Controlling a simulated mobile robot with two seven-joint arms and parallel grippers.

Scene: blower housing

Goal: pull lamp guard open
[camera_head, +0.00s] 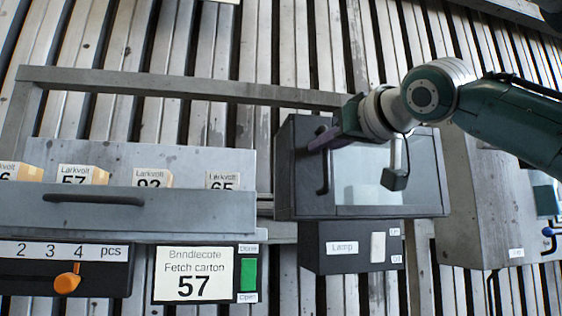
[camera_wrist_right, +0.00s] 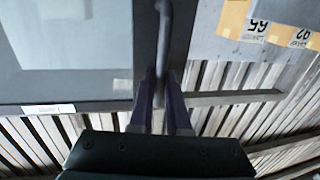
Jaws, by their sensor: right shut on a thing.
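The lamp guard is a dark-framed front with a pale glass pane (camera_head: 362,184) on a dark grey box, above a panel labelled Lamp (camera_head: 343,247). Its upright dark bar handle (camera_head: 322,176) is at the left edge. My right gripper (camera_head: 322,141) reaches in from the right across the guard and is shut on the handle's upper part. In the right wrist view the purple fingers (camera_wrist_right: 161,98) close around the handle (camera_wrist_right: 167,40), with the pane (camera_wrist_right: 65,35) to its left. I cannot tell whether the guard stands ajar. My left gripper is not in view.
A grey drawer (camera_head: 150,211) with several numbered cartons is left of the guard. Below it are an orange selector knob (camera_head: 67,283) and a sign reading 57 (camera_head: 193,275). A grey metal box (camera_head: 480,220) stands to the right.

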